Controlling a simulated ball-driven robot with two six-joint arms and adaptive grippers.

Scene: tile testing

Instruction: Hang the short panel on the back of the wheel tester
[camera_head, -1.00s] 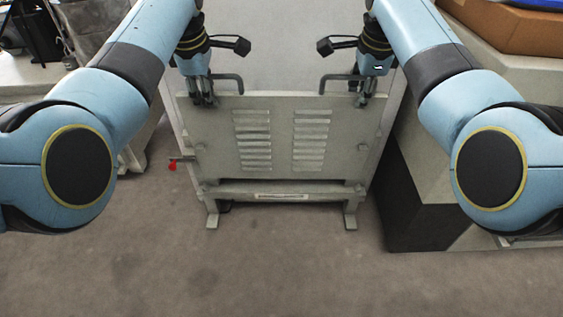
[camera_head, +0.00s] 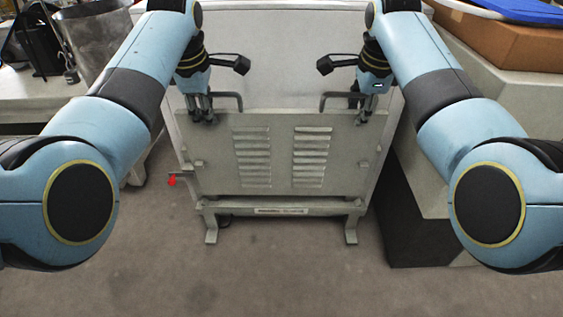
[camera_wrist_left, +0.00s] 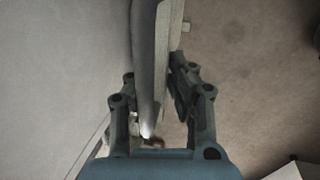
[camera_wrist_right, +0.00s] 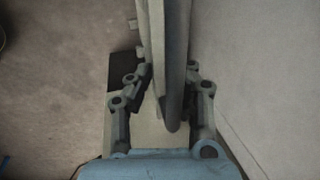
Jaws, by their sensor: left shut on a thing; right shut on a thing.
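The short panel (camera_head: 280,155) is grey, with two columns of louvres and two bent handles at its top edge. It is upright against the back of the wheel tester (camera_head: 275,60), a grey cabinet on feet. My left gripper (camera_head: 204,114) is shut on the panel's left handle (camera_head: 230,95). My right gripper (camera_head: 357,108) is shut on its right handle (camera_head: 332,95). In the left wrist view the handle bar (camera_wrist_left: 148,85) runs between the fingers, and in the right wrist view likewise (camera_wrist_right: 173,90). Whether the panel is hooked onto the tester cannot be told.
A red knob (camera_head: 172,180) sticks out at the tester's lower left. A grey block with a dark side (camera_head: 415,220) stands close at the right, with a brown box (camera_head: 510,40) behind. A bin (camera_head: 95,40) stands at the left. The floor (camera_head: 280,275) in front is clear.

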